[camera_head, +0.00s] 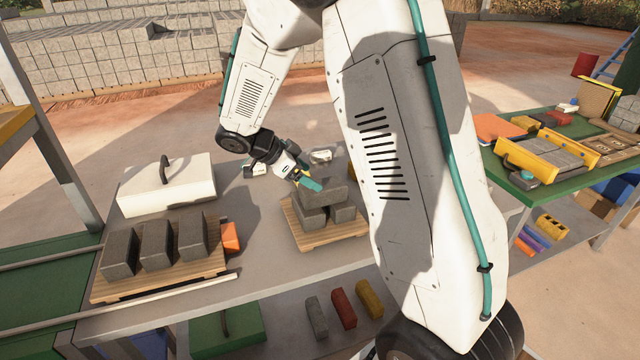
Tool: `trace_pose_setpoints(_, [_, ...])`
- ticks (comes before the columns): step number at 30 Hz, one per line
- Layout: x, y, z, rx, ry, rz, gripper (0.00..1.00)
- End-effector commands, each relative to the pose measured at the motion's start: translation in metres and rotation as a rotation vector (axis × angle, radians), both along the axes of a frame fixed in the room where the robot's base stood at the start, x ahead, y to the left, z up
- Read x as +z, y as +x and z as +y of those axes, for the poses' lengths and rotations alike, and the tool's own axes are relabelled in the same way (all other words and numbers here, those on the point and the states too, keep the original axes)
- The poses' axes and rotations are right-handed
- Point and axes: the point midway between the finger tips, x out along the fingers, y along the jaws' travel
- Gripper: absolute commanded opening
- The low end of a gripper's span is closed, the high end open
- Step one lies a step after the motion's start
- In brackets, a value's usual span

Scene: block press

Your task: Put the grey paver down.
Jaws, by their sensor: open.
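A grey paver (328,193) lies flat across the top of other grey pavers (311,217) on a small wooden pallet (330,237). The pallet stands on the grey table in the middle of the view. My gripper (308,183), with a teal fingertip showing, is at the upper left of the top paver. It is open, and my arm reaches down to it from above. I cannot tell whether a finger still touches the paver. The far finger is mostly hidden.
Left of the stack, a second wooden pallet (205,272) holds three grey pavers standing upright, with an orange block (230,237) beside them. Behind it is a white case with a dark handle (165,190). A green table (560,185) at right carries a yellow-sided tray (548,155).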

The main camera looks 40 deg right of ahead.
Motion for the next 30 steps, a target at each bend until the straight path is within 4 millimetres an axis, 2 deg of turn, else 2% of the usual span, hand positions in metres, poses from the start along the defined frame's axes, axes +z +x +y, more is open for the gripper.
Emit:
trace_pose_setpoints(3, [0.015, 0.005, 0.015, 0.001, 0.000, -0.001, 0.76])
trace_pose_setpoints(9, [0.030, 0.006, 0.028, 0.003, 0.004, 0.003, 0.76])
trace_pose_setpoints(11, [0.036, 0.003, 0.030, 0.018, 0.018, 0.016, 0.76])
trace_pose_setpoints(14, [0.055, -0.015, 0.032, 0.078, 0.079, 0.069, 0.76])
trace_pose_setpoints(17, [0.081, -0.046, 0.036, 0.196, 0.184, 0.154, 0.76])
trace_pose_setpoints(21, [0.113, -0.099, 0.046, 0.434, 0.355, 0.276, 0.76])
trace_pose_setpoints(25, [0.133, -0.148, 0.059, 0.695, 0.490, 0.358, 0.76])
trace_pose_setpoints(30, [0.147, -0.210, 0.079, 1.083, 0.613, 0.423, 0.76])
